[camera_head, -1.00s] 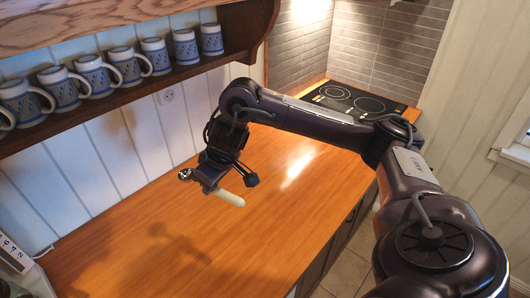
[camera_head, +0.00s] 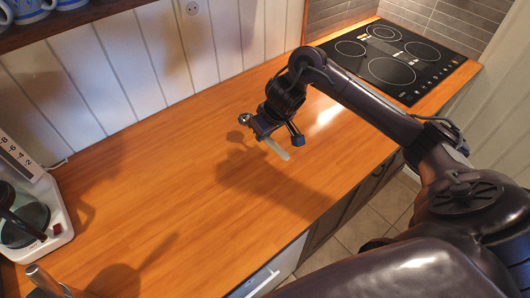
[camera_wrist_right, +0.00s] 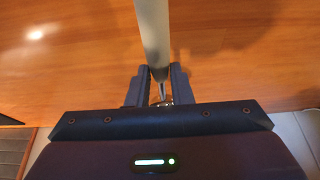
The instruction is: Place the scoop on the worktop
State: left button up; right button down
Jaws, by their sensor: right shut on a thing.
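The scoop (camera_head: 277,149) shows a pale, slim handle and a small shiny metal part at its other end, by the gripper. My right gripper (camera_head: 266,134) is shut on it and holds it above the wooden worktop (camera_head: 170,160), with a shadow below on the wood. In the right wrist view, the pale handle (camera_wrist_right: 152,35) runs up from between the two dark fingers (camera_wrist_right: 160,85). The scoop is partly hidden by the gripper. My left gripper is not in view.
A black hob (camera_head: 395,60) lies at the back right. A white appliance with a dark jug (camera_head: 60,240) stands at the left edge. A metal rod-like thing (camera_head: 42,279) is cut off at the bottom left. The middle of the worktop is clear.

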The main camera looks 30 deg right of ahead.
aim_at(265, 154)
jog(key=shift+f, duration=0.55)
jog(key=shift+a+f, duration=0.1)
jog(key=shift+f, duration=0.05)
notch_tip(265, 154, down, 4)
jog(key=shift+f, duration=0.15)
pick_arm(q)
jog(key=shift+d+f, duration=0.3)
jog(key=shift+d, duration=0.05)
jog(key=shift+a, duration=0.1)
pick_arm(e)
jog(key=c, duration=1.3)
grip_release()
jog(key=shift+f, duration=0.15)
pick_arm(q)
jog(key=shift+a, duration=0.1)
